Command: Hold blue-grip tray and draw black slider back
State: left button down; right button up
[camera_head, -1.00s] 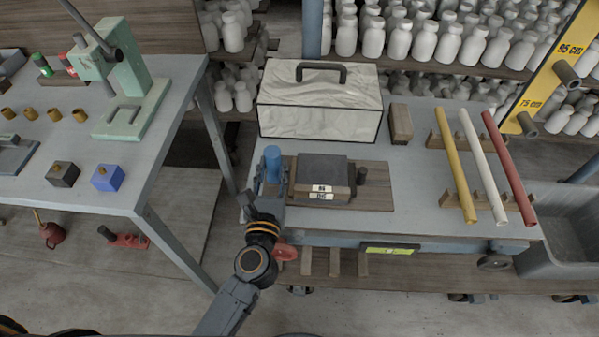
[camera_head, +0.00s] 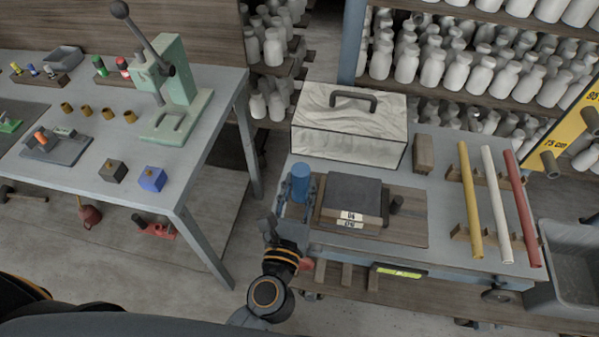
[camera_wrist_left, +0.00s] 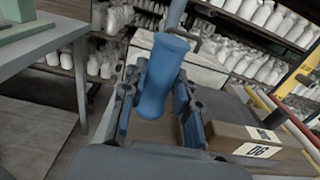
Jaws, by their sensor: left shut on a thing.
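The blue grip (camera_head: 300,183) stands upright at the left end of the wooden tray (camera_head: 412,232) on the grey bench. My left gripper (camera_head: 293,208) is shut on the blue grip. In the left wrist view the blue grip (camera_wrist_left: 157,85) stands between the two fingers of my left gripper (camera_wrist_left: 156,105). A dark-topped block (camera_head: 353,194) with white labels on its wooden front sits on the tray, right of the grip. A small black knob (camera_head: 396,204) stands at the block's right; I cannot tell if it is the slider. My right gripper is not in view.
A pale case (camera_head: 348,125) with a black handle stands behind the tray. A brown block (camera_head: 423,154) and yellow, white and red rods (camera_head: 470,200) lie to the right. A second table (camera_head: 75,150) with a green press (camera_head: 172,95) is at the left.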

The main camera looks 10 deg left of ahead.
pick_arm(q)
jog(key=s+d+r, duration=0.1)
jog(key=s+r, duration=0.2)
jog(key=s, duration=0.4)
jog(key=shift+w+a+f+b, duration=0.25)
jog(key=shift+w+f+b, duration=0.45)
jog(key=shift+w+f, duration=0.85)
jog(key=shift+w+a+f+b, duration=0.2)
jog(key=shift+w+f+b, duration=0.45)
jog(key=shift+w+f, duration=0.8)
jog(key=shift+w+a+f+b, duration=0.2)
jog(key=shift+w+f+b, duration=0.3)
jog(key=shift+w+f, duration=0.45)
jog(key=shift+w+a+f+b, duration=0.15)
jog(key=shift+w+f+b, duration=0.55)
jog(key=shift+w, duration=0.5)
jog(key=shift+w+a+f+b, duration=0.2)
jog(key=shift+w+f+b, duration=0.15)
jog(key=shift+w+f, duration=0.65)
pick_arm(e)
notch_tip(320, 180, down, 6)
pick_arm(q)
jog(key=shift+r, duration=0.1)
